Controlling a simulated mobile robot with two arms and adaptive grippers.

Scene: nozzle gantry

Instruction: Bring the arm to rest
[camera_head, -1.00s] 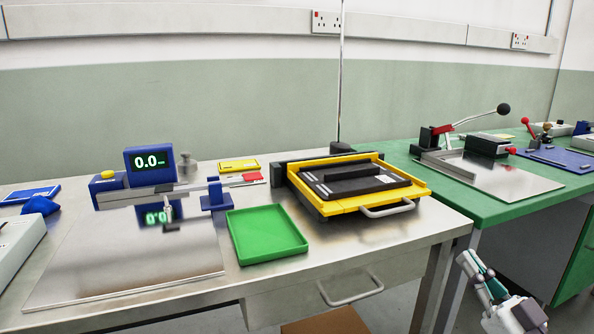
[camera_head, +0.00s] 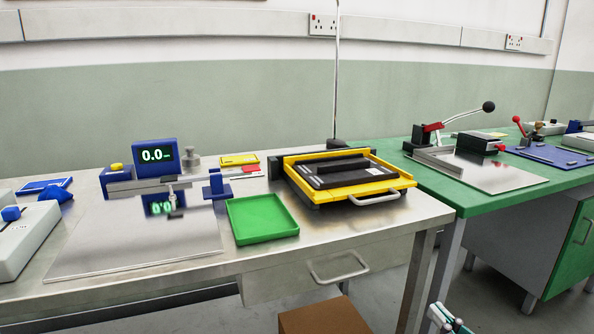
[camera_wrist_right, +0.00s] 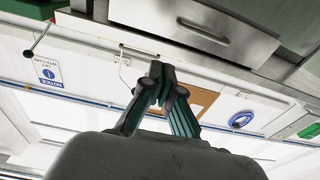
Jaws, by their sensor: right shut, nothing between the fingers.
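My right gripper (camera_head: 447,318) shows at the bottom edge of the head view, right of centre. It hangs low in front of the gap between the steel table (camera_head: 335,225) and the green table (camera_head: 455,195), touching neither. In the right wrist view its fingers (camera_wrist_right: 160,72) come together at the tips with nothing between them. Most of my right arm is out of the head view. My left gripper is not in view.
On the steel table stand a blue gauge with a green 0.0 display (camera_head: 155,155), an empty green tray (camera_head: 262,219) and a yellow-framed black fixture (camera_head: 350,172). A drawer handle (camera_head: 338,267) juts from the front. A brown box (camera_head: 322,317) stands below.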

